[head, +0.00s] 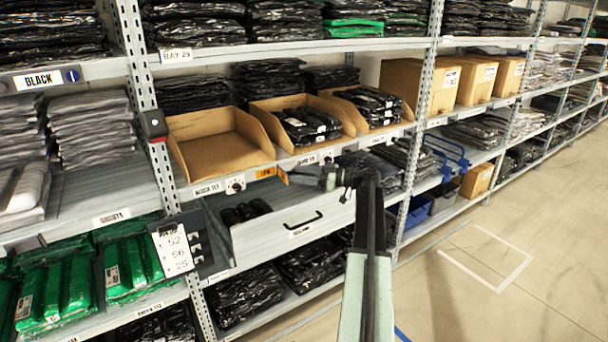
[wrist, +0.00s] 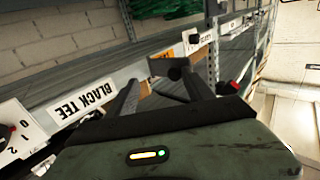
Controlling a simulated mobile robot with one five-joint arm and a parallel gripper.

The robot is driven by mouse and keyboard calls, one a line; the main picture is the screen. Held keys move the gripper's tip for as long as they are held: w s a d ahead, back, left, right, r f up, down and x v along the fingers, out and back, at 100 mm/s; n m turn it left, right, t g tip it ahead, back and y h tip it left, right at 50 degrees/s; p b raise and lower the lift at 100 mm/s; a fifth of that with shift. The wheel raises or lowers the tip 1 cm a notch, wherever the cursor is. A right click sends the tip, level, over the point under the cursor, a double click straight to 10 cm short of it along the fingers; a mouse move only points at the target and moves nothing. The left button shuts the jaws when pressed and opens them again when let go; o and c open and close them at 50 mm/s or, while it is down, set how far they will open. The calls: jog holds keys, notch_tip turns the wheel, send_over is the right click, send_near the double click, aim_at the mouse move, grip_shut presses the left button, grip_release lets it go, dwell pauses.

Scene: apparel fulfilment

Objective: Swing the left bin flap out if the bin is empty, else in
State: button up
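The left bin (head: 217,148) is an open cardboard bin on the middle shelf; its visible inside is bare and empty. Below its right front corner, a small orange flap (head: 265,173) with dark lettering is on the shelf edge. A yellow-orange piece (head: 283,176) shows at its right end; I cannot tell whether it is part of the flap. My gripper (head: 297,178) is just right of that piece, pointing left along the shelf edge. Contact is unclear.
The middle bin (head: 290,110) and right bin (head: 365,98) hold black packages. A dial (head: 235,184) is left of the flap. A drawer (head: 292,232) with a black handle stands open below, holding dark rolled items. The floor at right is clear.

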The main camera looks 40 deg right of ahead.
jog(key=shift+w+f, duration=0.1)
dwell(0.3)
jog(key=v, duration=0.8)
